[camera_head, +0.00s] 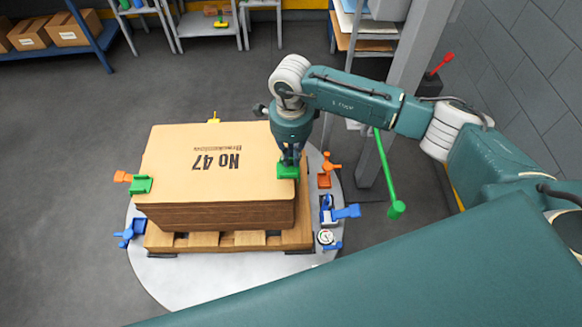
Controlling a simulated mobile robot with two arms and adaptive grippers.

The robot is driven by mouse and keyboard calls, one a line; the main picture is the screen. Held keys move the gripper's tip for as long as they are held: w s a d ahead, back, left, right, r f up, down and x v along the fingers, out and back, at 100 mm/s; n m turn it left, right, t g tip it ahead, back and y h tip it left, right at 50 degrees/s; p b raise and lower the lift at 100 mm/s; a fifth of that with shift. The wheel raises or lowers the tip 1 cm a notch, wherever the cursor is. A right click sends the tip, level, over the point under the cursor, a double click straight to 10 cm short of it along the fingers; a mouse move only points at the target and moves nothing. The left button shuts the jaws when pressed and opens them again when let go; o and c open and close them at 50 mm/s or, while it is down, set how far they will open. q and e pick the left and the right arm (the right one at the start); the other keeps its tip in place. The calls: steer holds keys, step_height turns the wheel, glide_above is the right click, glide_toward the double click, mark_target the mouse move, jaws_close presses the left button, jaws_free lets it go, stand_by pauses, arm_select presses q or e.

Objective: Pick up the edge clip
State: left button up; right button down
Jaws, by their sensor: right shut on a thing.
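A green edge clip (288,172) sits at the right edge of the stack of brown blanks (215,215), on the top sheet marked No 47. My right gripper (290,158) points down from above and is shut on this clip. The clip is at the level of the top sheet; I cannot tell whether it still touches the stack. A second green clip (141,185) is at the stack's left edge, beside an orange piece (123,177). My left gripper is not in view.
The stack lies on a wooden pallet (280,240) on a round grey plate (175,280). Orange (324,180) and blue (347,212) fixtures stand to the right. A green-ended lever (388,175) stands beyond them. Shelves with boxes (75,30) line the back.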

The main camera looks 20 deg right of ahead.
mark_target(291, 164)
step_height(291, 164, up, 14)
steer(key=b, duration=0.3)
stand_by(0.3)
